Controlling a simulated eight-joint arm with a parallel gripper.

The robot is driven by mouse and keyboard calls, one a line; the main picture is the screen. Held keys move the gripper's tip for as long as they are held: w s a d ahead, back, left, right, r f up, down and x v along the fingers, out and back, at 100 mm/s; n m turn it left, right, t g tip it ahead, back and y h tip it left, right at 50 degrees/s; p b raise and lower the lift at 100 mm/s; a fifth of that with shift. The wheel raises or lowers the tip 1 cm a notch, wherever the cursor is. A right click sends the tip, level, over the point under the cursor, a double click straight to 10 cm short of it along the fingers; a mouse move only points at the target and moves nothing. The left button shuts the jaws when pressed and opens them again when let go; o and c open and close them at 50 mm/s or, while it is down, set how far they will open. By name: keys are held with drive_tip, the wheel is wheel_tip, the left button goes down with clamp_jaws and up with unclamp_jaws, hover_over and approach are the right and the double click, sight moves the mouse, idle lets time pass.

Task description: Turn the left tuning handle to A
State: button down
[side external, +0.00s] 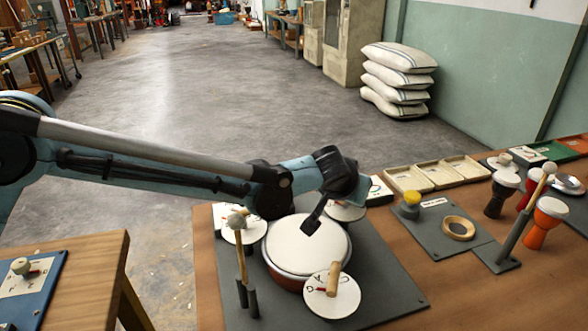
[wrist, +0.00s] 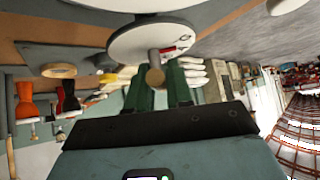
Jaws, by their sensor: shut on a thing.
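My gripper (wrist: 158,76) is shut on the tuning handle (wrist: 154,76), a short round peg standing between the two green fingers in the wrist view. The handle rises from a white dial (wrist: 128,40) with a red pointer; I cannot read its letters. In the side view this seems to be the dial behind the drum (side external: 347,212), partly hidden by my wrist, with its handle hidden. The drum (side external: 300,247) has a broad white head.
Two other dials stand by the drum, one back left (side external: 256,229) and one in front (side external: 345,299) with a wooden handle. An upright mallet (side external: 240,255) is close by on the left. Goblet drums (side external: 549,222) and a wooden ring (side external: 458,228) stand to the right.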

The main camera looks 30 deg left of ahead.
drive_tip(key=shift+m+h, duration=0.7)
drive_tip(key=shift+m, duration=0.2)
drive_tip(key=c, duration=1.1)
unclamp_jaws()
drive_tip(key=shift+s, duration=0.1)
drive_tip(key=v, duration=1.2)
